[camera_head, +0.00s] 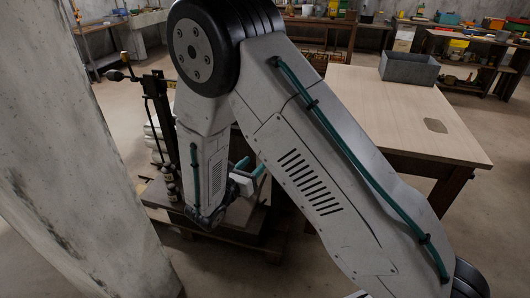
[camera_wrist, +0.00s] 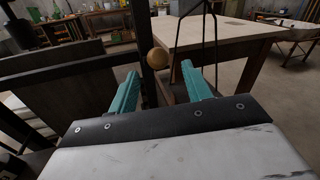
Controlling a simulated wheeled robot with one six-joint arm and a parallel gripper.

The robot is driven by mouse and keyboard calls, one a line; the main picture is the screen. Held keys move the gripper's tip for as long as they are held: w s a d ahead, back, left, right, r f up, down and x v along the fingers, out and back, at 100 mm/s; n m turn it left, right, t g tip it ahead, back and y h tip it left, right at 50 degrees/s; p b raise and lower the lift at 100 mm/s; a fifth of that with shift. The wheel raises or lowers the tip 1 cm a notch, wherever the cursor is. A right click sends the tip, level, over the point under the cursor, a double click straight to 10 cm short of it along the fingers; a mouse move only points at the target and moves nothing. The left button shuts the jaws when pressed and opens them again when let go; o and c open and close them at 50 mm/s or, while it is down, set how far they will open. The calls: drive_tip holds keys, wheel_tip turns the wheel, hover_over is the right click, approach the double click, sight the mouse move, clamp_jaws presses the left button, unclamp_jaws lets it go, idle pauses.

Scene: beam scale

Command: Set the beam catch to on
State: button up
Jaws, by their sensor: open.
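The beam scale's dark upright (camera_head: 166,120) stands left of my arm in the head view, above a dark platform (camera_head: 255,226). My arm hides much of the scale. My gripper (camera_head: 250,167) is open, with its teal fingers pointing up and right over the platform. In the wrist view my gripper (camera_wrist: 160,88) shows both fingers apart. A round tan knob (camera_wrist: 158,58) appears beyond and between the fingertips, in front of a dark post (camera_wrist: 146,35). Nothing is visibly held. I cannot tell whether the knob belongs to the beam catch, nor the catch's setting.
A wooden table (camera_head: 400,105) with a grey metal bin (camera_head: 408,70) stands to the right. A concrete pillar (camera_head: 70,150) fills the left foreground. Thin dark rods (camera_wrist: 215,45) rise near the right finger in the wrist view. Cluttered workbenches line the back.

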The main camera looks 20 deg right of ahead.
drive_tip(key=x, duration=0.7)
drive_tip(key=shift+w+d+r, duration=0.1)
drive_tip(key=shift+w+d, duration=0.1)
drive_tip(key=shift+w, duration=0.2)
clamp_jaws()
